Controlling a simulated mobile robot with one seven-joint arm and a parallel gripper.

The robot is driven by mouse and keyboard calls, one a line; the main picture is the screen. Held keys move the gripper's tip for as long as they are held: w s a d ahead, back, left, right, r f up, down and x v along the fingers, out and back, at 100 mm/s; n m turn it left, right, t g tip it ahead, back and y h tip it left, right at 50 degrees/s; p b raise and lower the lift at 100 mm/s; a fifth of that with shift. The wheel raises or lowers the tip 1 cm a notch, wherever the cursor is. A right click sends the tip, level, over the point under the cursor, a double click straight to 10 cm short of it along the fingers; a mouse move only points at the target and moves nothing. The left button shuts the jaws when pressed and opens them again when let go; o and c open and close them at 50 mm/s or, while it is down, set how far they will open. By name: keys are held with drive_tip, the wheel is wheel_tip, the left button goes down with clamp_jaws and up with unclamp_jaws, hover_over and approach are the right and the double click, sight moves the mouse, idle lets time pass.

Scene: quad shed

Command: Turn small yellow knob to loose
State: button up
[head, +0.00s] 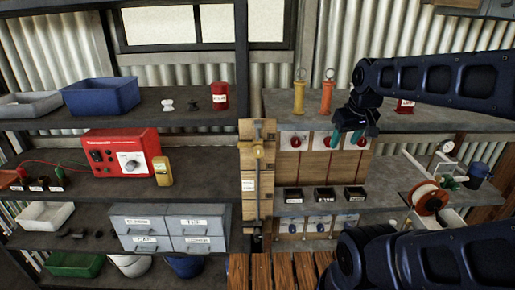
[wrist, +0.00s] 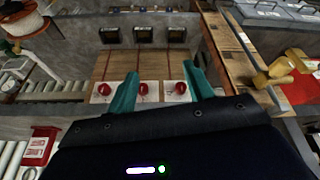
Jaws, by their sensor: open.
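A small yellow knob (head: 258,151) sits on a vertical metal rod (head: 257,190) fixed to a wooden post (head: 249,205) in the middle of the head view. In the wrist view, yellow parts (wrist: 268,78) show at the right beside the wooden post (wrist: 228,45); I cannot tell which of them is the knob. My gripper (head: 347,138) is open and empty, to the right of the knob, in front of a wooden panel with red knobs. In the wrist view its teal fingers (wrist: 159,72) stand apart with nothing between them.
Red knobs (head: 296,142) on white plates line the panel (head: 313,165), above black bins (head: 325,194). A red box (head: 125,152) and a yellow handheld device (head: 163,171) are left of the post. A hose reel (head: 427,198) is right.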

drive_tip(key=n, duration=0.2)
wheel_tip(320, 180, up, 4)
drive_tip(key=n+g+h, duration=0.2)
drive_tip(key=n+g, duration=0.2)
drive_tip(key=n, duration=2.7)
hover_over(258, 148)
drive_tip(key=shift+n, duration=0.3)
drive_tip(key=f, duration=0.7)
drive_tip(key=shift+a+f, duration=0.25)
drive_tip(key=shift+a, duration=0.05)
drive_tip(key=shift+w+d+f, duration=0.1)
drive_tip(key=shift+d+f, duration=0.15)
drive_tip(key=shift+f, duration=0.75)
drive_tip(key=shift+c, duration=0.2)
drive_tip(key=c, duration=0.9)
